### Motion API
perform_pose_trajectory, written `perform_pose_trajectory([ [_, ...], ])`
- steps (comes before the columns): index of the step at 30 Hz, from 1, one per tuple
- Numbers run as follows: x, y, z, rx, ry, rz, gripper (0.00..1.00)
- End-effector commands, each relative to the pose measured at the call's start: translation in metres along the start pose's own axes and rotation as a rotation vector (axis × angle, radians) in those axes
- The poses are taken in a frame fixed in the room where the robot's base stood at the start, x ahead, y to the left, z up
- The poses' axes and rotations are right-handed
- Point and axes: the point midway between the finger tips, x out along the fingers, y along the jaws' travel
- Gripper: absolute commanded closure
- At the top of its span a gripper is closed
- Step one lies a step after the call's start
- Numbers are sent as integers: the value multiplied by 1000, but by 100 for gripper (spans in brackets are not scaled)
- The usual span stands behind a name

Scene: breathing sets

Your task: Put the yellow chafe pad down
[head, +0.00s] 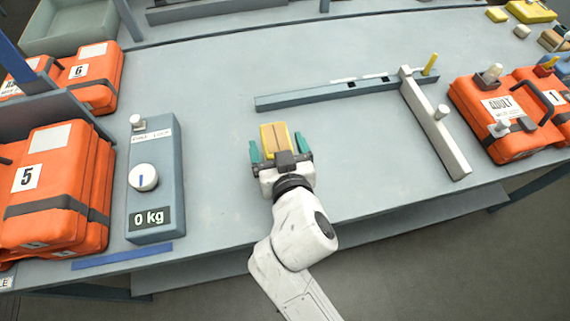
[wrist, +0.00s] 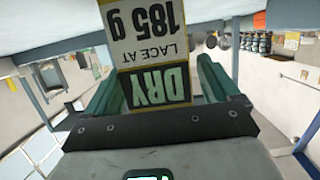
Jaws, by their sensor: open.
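The yellow chafe pad (head: 272,136), yellow with a tan strip along its middle, is over the grey bench top between the fingers of my gripper (head: 277,148). The teal fingers stand open, with a small gap on each side of the pad in the head view. In the wrist view a yellow-edged block (wrist: 146,40) marked "185 g", "LACE AT" and "DRY" lies between the two fingers (wrist: 160,85); it appears to be the pad. The gripper's body hides the pad's near end. I cannot tell for sure whether the pad rests flat on the bench.
A long grey bar (head: 310,97) and a post bar (head: 435,130) lie behind and to the right. More orange packs (head: 500,130) stand at right. Bench around my gripper is clear.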

Motion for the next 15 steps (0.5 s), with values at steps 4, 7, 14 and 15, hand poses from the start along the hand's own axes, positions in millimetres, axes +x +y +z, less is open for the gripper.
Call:
perform_pose_trajectory([
  [4,-28,0,3,1,-3,-1,12],
  [7,-50,0,3,0,-4,-1,12],
  [14,-92,0,3,0,-3,-1,12],
  [15,-97,0,3,0,-3,-1,12],
])
